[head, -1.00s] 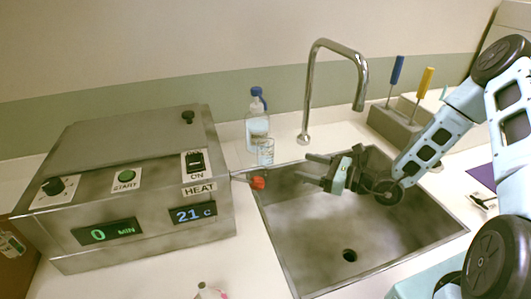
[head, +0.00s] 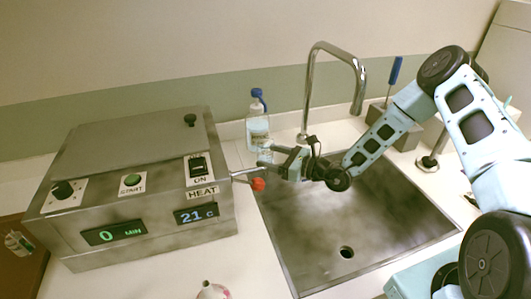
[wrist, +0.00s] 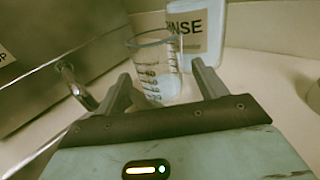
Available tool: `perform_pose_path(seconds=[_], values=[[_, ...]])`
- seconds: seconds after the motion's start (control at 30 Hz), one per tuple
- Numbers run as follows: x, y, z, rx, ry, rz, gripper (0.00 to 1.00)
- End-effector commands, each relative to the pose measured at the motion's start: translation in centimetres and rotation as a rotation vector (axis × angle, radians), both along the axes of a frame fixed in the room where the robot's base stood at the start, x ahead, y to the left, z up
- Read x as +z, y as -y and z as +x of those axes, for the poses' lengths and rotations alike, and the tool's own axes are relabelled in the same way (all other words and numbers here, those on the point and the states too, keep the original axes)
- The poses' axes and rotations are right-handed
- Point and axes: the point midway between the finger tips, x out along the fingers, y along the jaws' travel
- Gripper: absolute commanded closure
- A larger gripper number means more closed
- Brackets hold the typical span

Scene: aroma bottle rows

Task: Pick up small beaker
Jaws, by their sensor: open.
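The small beaker (wrist: 155,70) is clear with dark graduation marks. In the wrist view it stands upright on the white counter, just ahead of my gripper (wrist: 160,85) and between the lines of its two fingers. My gripper is open and empty. In the head view the beaker (head: 264,150) is partly hidden behind my gripper (head: 272,160), which is over the back left corner of the sink. I cannot tell whether the fingertips reach around the beaker.
A rinse bottle (head: 257,127) with a blue cap stands right behind the beaker. A steel heating bath (head: 140,170) with a red-tipped tap (head: 258,184) is on the left. The sink (head: 350,225) and its tall faucet (head: 309,90) are on the right.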

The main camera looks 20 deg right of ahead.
Motion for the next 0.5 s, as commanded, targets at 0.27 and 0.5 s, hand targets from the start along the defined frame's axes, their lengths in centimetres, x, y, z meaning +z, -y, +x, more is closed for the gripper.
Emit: perform_pose_path(seconds=[0.27,0.5], values=[[-0.01,0.04,-0.02,0.000,0.000,0.000,0.66],[0.01,0.05,-0.02,0.000,0.000,0.000,0.82]])
